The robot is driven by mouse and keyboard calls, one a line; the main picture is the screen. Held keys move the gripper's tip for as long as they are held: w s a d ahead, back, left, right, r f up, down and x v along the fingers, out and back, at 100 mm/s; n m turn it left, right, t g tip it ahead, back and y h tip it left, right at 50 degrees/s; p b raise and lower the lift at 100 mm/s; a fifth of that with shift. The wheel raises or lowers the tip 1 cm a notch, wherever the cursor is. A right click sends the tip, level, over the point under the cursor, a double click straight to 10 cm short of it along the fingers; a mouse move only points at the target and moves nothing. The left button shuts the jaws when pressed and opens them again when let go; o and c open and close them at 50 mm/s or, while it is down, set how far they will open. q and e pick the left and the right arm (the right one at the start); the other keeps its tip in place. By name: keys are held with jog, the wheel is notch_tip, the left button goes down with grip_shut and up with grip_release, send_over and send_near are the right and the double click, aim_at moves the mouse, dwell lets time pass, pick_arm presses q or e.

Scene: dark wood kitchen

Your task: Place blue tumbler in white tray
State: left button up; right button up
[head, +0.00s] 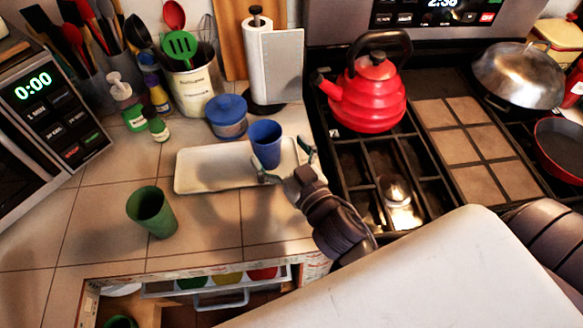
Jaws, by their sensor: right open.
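The blue tumbler (265,141) is upright over the right part of the white tray (205,170), and its base appears to rest in the tray. The long, shallow tray lies on the tiled counter. My right gripper (287,160) is open just in front and to the right of the tumbler, with one finger near its lower front and the other at its right. The gripper covers the tray's right front corner. Whether a finger touches the tumbler I cannot tell. My left gripper is not in view.
A green tumbler (151,211) stands front left of the tray. A red kettle (370,93) sits on the stove at right. An open drawer (215,298) lies below the counter's front edge.

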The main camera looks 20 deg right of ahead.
jog(key=s+b, duration=0.1)
jog(key=s, duration=0.5)
jog(key=shift+d, duration=0.35)
jog(key=shift+s, duration=0.1)
